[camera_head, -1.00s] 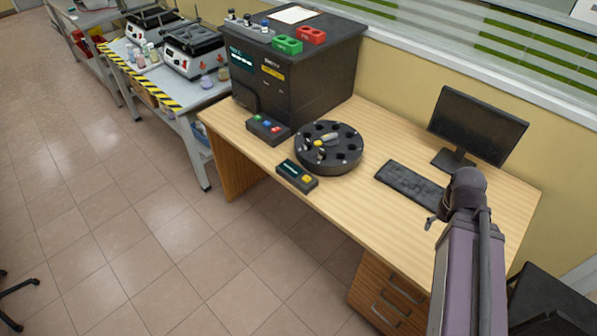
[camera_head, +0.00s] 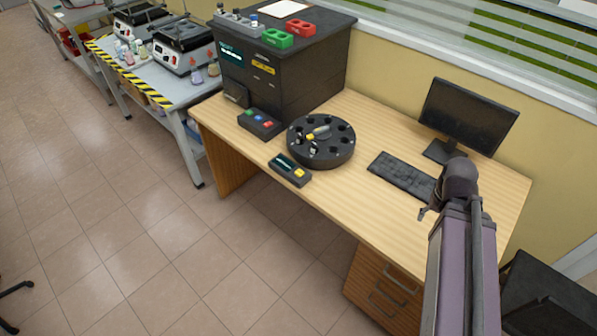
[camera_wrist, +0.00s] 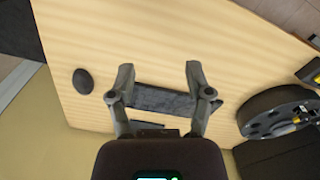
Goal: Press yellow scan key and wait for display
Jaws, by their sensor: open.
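A small dark box with a display and a yellow key (camera_head: 299,173) sits at the front edge of the wooden desk, just in front of the round black carousel (camera_head: 338,155). Its small display (camera_head: 285,162) shows a faint teal glow, too small to read. In the wrist view a yellow key (camera_wrist: 317,77) shows at the right edge. My gripper (camera_wrist: 158,72) is open and empty in the wrist view, over the desk with the keyboard (camera_wrist: 160,102) beyond its fingers. The gripper is well apart from the yellow key.
A large black analyser (camera_head: 300,85) stands behind a box with coloured buttons (camera_head: 261,123). Red (camera_head: 299,27) and green (camera_head: 277,38) blocks sit on top. A monitor (camera_head: 466,115) stands at the right. The desk's front middle (camera_head: 350,205) is clear. A mouse (camera_wrist: 83,81) shows in the wrist view.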

